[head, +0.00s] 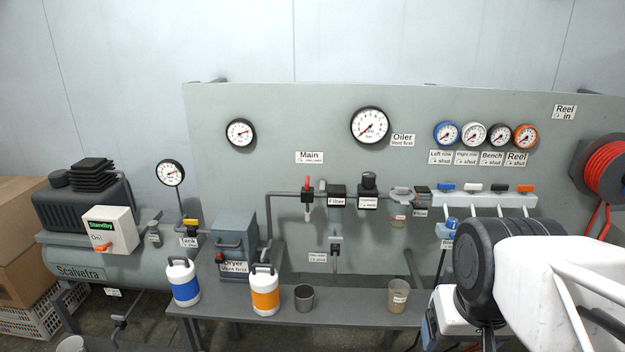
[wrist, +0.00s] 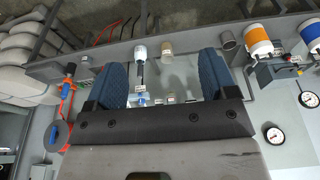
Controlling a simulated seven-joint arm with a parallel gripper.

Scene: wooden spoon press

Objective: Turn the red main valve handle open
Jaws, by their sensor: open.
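The red main valve handle (head: 307,183) shows in the head view, left of the panel's middle, on the pipe under the "Main" label (head: 309,157). It stands upright, in line with a pale vertical stem below it. I cannot make it out in the wrist view. My gripper (wrist: 162,76) shows in the wrist view with two blue padded fingers spread apart and nothing between them. In the head view my arm is at the lower right, well away from the handle, and the fingers are not visible there.
The bench (head: 345,320) holds a blue-banded bottle (head: 184,282), an orange-banded bottle (head: 264,291), a dark cup (head: 304,298) and a beaker (head: 398,296). A dryer box (head: 234,240) stands left of the valve; a filter (head: 337,195) sits close on its right. Space before the handle is clear.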

